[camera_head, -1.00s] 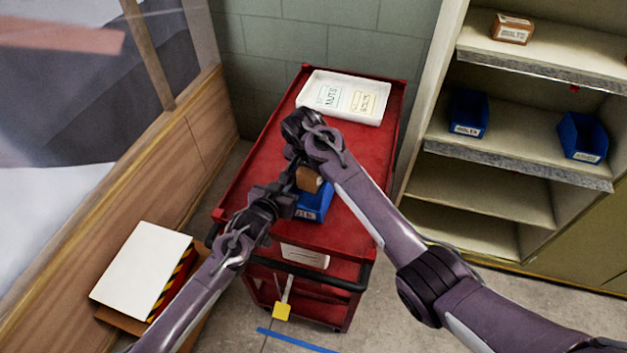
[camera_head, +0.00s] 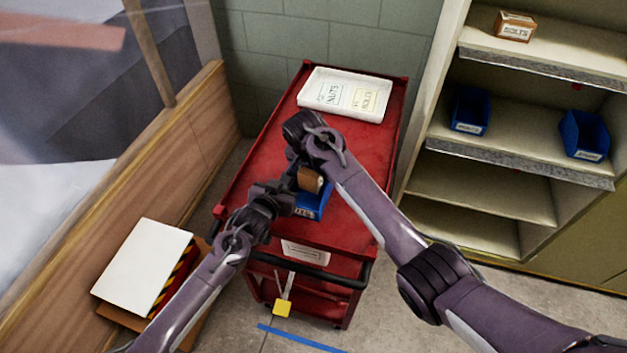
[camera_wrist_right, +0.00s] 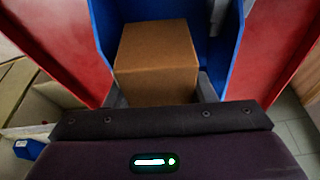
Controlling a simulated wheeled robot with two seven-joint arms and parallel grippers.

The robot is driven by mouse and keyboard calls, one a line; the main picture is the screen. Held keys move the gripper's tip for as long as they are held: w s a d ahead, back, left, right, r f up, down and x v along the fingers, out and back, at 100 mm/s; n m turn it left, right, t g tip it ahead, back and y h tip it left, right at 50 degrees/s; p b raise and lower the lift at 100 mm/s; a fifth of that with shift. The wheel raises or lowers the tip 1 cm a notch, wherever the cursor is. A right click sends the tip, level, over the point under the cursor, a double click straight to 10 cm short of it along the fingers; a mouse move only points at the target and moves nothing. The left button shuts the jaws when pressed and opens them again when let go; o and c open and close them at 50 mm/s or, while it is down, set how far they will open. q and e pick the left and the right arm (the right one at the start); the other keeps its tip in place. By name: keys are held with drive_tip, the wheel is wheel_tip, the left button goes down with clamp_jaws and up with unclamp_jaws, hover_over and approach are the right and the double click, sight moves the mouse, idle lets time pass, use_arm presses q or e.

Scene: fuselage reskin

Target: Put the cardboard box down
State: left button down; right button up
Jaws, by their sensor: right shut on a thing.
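My right gripper (camera_head: 303,177) is shut on a small brown cardboard box (camera_head: 311,180). In the right wrist view the box (camera_wrist_right: 157,58) sits between the dark fingers (camera_wrist_right: 160,92), with blue bin walls (camera_wrist_right: 225,48) behind it and at its sides. In the head view the box is at the blue bin (camera_head: 313,205) on the red cart (camera_head: 362,160). I cannot tell whether the box touches the bin's floor. My left gripper (camera_head: 284,198) is beside the bin's left side; its fingers are too dark and small to read.
A white tray (camera_head: 316,79) with labelled sections lies at the cart's far end. Shelves on the right hold blue bins (camera_head: 469,111) (camera_head: 584,136) and a bolts box (camera_head: 515,26). A white panel (camera_head: 143,266) lies at lower left. The cart's middle right is clear.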

drive_tip(key=f, duration=0.4)
drive_tip(key=shift+s+f, duration=0.2)
drive_tip(key=shift+s, duration=0.05)
drive_tip(key=shift+w+f, duration=0.3)
drive_tip(key=shift+w, duration=0.1)
drive_tip(key=shift+s+r, duration=0.1)
drive_tip(key=o, duration=1.4)
drive_tip(key=shift+f, duration=0.25)
drive_tip(key=shift+d, duration=0.15)
